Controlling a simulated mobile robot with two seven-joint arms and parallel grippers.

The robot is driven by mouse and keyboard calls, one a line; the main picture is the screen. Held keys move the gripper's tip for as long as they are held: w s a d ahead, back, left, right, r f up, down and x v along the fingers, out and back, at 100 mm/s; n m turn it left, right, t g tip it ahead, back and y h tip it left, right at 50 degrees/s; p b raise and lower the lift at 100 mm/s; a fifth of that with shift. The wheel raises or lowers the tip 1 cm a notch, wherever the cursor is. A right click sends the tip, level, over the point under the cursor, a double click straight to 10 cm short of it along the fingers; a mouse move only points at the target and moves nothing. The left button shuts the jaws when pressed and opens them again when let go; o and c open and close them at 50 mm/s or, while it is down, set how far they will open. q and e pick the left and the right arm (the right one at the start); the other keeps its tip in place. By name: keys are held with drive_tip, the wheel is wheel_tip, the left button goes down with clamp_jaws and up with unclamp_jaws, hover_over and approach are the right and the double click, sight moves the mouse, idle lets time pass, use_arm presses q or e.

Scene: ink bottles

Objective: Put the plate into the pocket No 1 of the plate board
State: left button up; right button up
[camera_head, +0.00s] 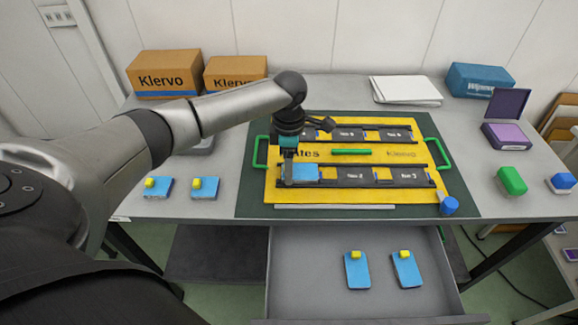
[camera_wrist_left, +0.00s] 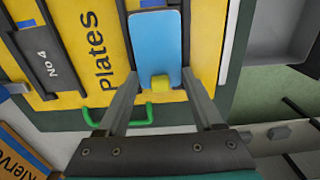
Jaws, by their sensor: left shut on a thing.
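The yellow plate board (camera_head: 345,154) lies on a dark green mat on the table and has two dark rows of pockets. A blue plate (camera_head: 303,172) with a yellow knob is at the left end of the front row, left of pocket No 2 (camera_head: 352,175), and covers the pocket label there. My left gripper (camera_head: 288,180) is shut on this plate, with its fingers on either side near the yellow knob (camera_wrist_left: 160,82) in the left wrist view. I cannot tell whether the plate is seated or just above the pocket. My right gripper is not in view.
Two blue plates (camera_head: 158,188) lie left of the board, and two more (camera_head: 357,270) in the open drawer (camera_head: 310,285). Green handles (camera_head: 260,152) flank the board. Cardboard boxes (camera_head: 165,73) stand at the back left. A purple box (camera_head: 507,136) and a green block (camera_head: 511,181) are right.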

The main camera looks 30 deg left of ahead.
use_arm(q)
drive_tip(key=o, duration=1.4)
drive_tip(key=shift+r, duration=0.1)
wheel_tip(320, 180, up, 12)
drive_tip(key=p, duration=0.3)
